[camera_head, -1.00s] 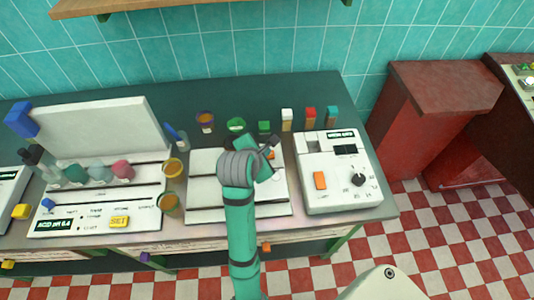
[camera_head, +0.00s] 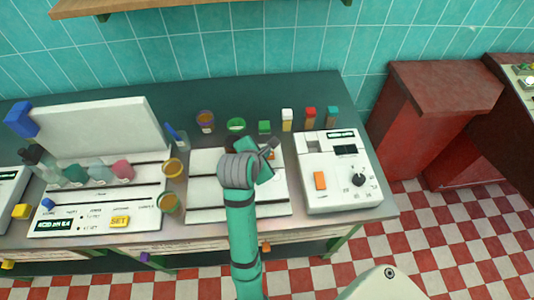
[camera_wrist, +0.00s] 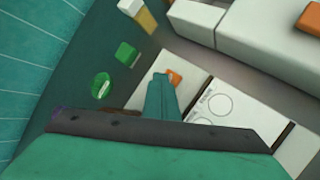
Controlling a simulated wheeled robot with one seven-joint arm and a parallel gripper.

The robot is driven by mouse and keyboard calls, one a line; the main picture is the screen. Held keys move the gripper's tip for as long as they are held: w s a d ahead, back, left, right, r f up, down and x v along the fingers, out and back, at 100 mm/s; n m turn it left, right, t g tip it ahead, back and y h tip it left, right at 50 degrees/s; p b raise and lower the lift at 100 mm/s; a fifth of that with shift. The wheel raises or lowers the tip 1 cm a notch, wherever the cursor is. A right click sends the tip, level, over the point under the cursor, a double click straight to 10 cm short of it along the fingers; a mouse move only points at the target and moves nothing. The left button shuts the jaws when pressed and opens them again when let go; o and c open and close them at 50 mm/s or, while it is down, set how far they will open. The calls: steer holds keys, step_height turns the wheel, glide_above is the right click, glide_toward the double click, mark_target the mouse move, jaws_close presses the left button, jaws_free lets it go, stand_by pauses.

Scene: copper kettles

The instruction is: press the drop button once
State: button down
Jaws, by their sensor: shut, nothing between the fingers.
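A small orange button (camera_wrist: 174,77) sits on a white panel right beside my fingertips in the wrist view. In the head view a bit of orange (camera_head: 271,154) shows beside my gripper (camera_head: 268,150), on the white station (camera_head: 205,190) in the middle of the bench. I cannot read a label on the button, so I cannot tell if it is the drop button. My gripper (camera_wrist: 163,85) is shut and empty, pointing down over the panel. Whether the fingertips touch the button is hidden.
A white device (camera_head: 340,200) with an orange button (camera_head: 320,180) and black knob (camera_head: 358,180) stands to the right. A panel with a yellow SET button (camera_head: 119,221) and several bottles is at left.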

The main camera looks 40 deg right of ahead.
steer(key=shift+r, duration=0.85)
steer(key=shift+r, duration=2.5)
steer(key=shift+w, duration=0.1)
